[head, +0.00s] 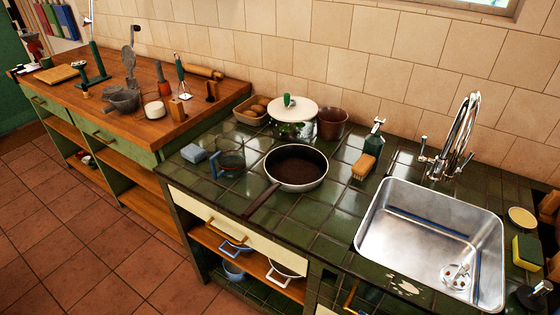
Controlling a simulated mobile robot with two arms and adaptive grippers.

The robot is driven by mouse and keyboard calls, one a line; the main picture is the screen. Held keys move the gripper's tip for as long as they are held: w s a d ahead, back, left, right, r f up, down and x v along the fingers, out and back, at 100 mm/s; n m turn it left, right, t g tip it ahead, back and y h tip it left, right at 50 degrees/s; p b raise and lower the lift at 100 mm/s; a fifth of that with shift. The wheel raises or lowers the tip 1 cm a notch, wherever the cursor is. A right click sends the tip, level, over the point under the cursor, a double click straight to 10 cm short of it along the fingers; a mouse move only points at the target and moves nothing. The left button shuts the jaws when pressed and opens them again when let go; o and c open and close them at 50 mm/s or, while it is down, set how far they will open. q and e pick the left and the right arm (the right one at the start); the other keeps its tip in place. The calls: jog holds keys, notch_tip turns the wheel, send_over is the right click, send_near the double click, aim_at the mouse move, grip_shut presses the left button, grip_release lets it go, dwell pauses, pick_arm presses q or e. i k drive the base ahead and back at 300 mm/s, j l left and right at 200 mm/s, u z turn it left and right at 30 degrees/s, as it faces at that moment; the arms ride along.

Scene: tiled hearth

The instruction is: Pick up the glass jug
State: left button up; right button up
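The glass jug (231,162) stands on the green tiled counter, left of the dark frying pan (295,170). It is clear, with a blue handle on its left side, and appears upright. The pan is close by on its right, with its handle pointing toward the counter's front edge. Neither of my grippers shows in the head view.
A blue sponge (194,153) lies left of the jug. Behind are a bread basket (243,117), a white-lidded pot (293,111) and a brown pot (332,124). A brush (364,167) and the steel sink (412,258) are to the right. The counter before the jug is clear.

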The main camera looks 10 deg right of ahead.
aim_at(227, 160)
jog(key=i+j+z, duration=0.15)
jog(key=j, duration=0.3)
jog(key=i+j+z, duration=0.15)
jog(key=j, duration=0.3)
jog(key=i+j+z, duration=0.15)
jog(key=j, duration=0.35)
jog(key=j+z, duration=0.15)
jog(key=j, duration=0.3)
